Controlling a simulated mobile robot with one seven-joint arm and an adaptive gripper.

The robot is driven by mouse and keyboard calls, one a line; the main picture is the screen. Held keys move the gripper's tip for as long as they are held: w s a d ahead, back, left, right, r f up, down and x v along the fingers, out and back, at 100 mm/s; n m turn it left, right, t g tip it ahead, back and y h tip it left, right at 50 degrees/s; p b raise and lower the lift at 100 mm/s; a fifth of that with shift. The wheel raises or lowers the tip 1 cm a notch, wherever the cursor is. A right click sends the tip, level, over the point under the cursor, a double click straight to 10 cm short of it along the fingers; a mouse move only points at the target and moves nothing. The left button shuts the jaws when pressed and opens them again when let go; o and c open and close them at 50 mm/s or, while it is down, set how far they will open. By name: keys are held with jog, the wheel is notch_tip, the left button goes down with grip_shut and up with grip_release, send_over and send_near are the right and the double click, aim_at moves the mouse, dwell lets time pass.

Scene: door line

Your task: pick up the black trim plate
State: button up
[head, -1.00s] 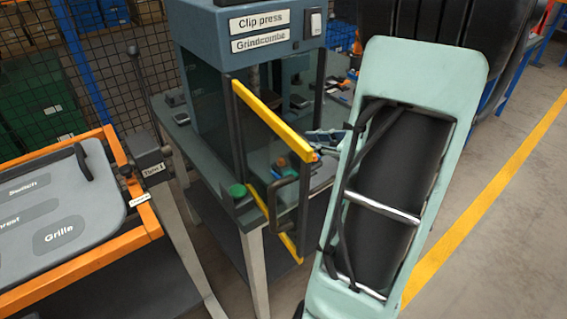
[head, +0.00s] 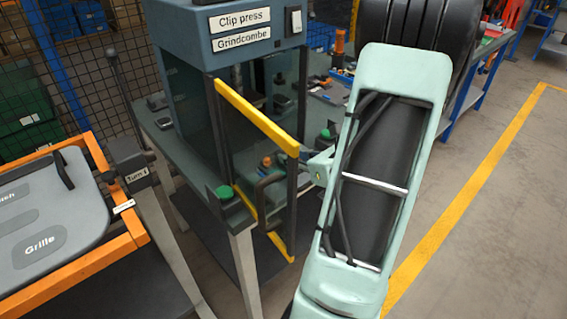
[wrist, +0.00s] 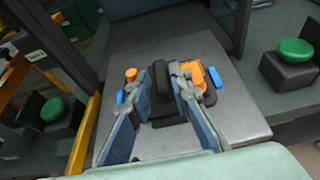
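In the wrist view my gripper (wrist: 163,88) is open, its two blue-grey fingers apart over the grey bed of the clip press. An upright black piece (wrist: 160,75), seemingly the black trim plate, shows between and just beyond the fingers, above a dark base. I cannot tell whether either finger touches it. Orange and blue parts lie to both sides of it. In the head view my arm hides most of the gripper, and the trim plate cannot be made out there. The clip press (head: 222,60) stands left of my arm.
The yellow-edged press door (head: 255,115) stands open near my arm. A green button (head: 224,192) sits at the press table's front corner; another (wrist: 296,52) shows at right in the wrist view. An orange-framed rack (head: 138,228) is at the left. Floor right of my arm is clear.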

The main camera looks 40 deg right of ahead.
jog(key=x, duration=0.3)
jog(key=shift+w+f, duration=0.3)
grip_shut()
